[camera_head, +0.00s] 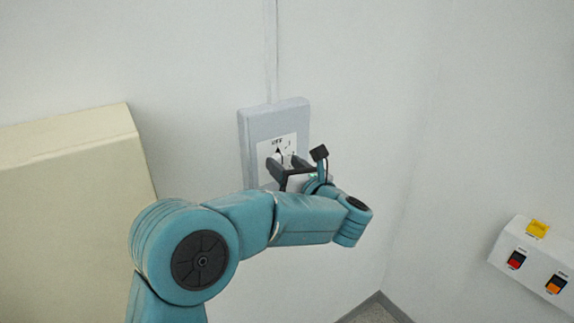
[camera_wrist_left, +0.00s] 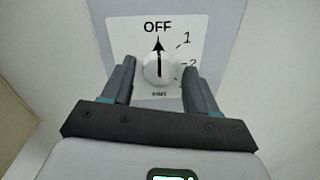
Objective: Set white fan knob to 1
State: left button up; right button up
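The white fan knob (camera_wrist_left: 162,70) sits on a white label plate marked OFF, 1 and 2. Its black arrow points up at OFF in the left wrist view. In the head view the plate (camera_head: 290,146) is on a grey wall box (camera_head: 256,124), and the knob is partly hidden by my gripper. My left gripper (camera_wrist_left: 158,68) is open, with one finger on each side of the knob. A gap shows between the knob and each finger; I cannot tell how deep the fingers reach. My right gripper is not in view.
A cream panel or cabinet (camera_head: 70,200) stands at the left. A white control box (camera_head: 540,262) with yellow, red and orange switches is at the lower right. A conduit (camera_head: 271,50) runs up the wall above the grey box. The wall between is bare.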

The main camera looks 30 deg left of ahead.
pick_arm(q)
jog(key=c, duration=0.8)
jog(key=shift+o, duration=0.2)
jog(key=shift+f+m+b, duration=0.1)
jog(key=shift+m+b, duration=0.7)
jog(key=shift+b, duration=0.1)
jog(key=shift+m+b, duration=0.55)
jog(key=shift+m, duration=0.25)
jog(key=shift+m+b, duration=0.4)
jog(key=shift+m, duration=0.8)
jog(key=shift+r+m, duration=0.2)
jog(key=shift+m, duration=1.3)
